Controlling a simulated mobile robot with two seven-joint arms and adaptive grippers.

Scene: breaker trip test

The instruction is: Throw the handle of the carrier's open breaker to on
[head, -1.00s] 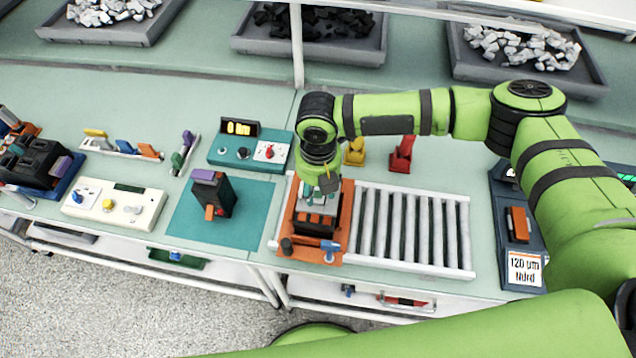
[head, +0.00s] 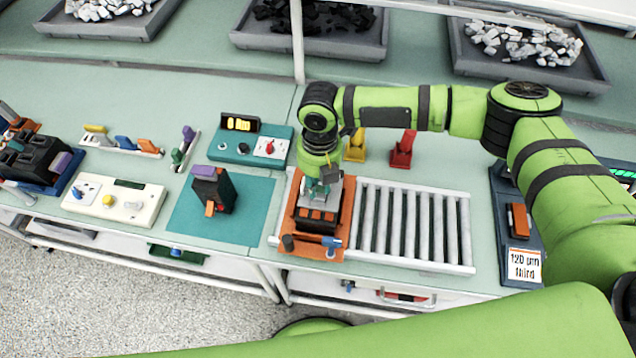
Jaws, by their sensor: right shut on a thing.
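The orange carrier (head: 345,215) lies at the left end of the roller track. It holds a dark breaker (head: 316,226) with a grey upper part and several orange blocks along its front. My right gripper (head: 322,190) reaches down from behind onto the grey upper part. Its fingers are shut on what looks like the breaker's handle. The handle is mostly hidden by the fingers, so its exact position cannot be told. My left gripper is not in view.
Another dark breaker (head: 218,192) with an orange lever stands on the teal mat (head: 255,205), left of the carrier. A teal test box (head: 235,150) stands behind it. Red (head: 402,152) and yellow (head: 355,148) pieces stand behind the track. A white panel (head: 125,208) lies further left.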

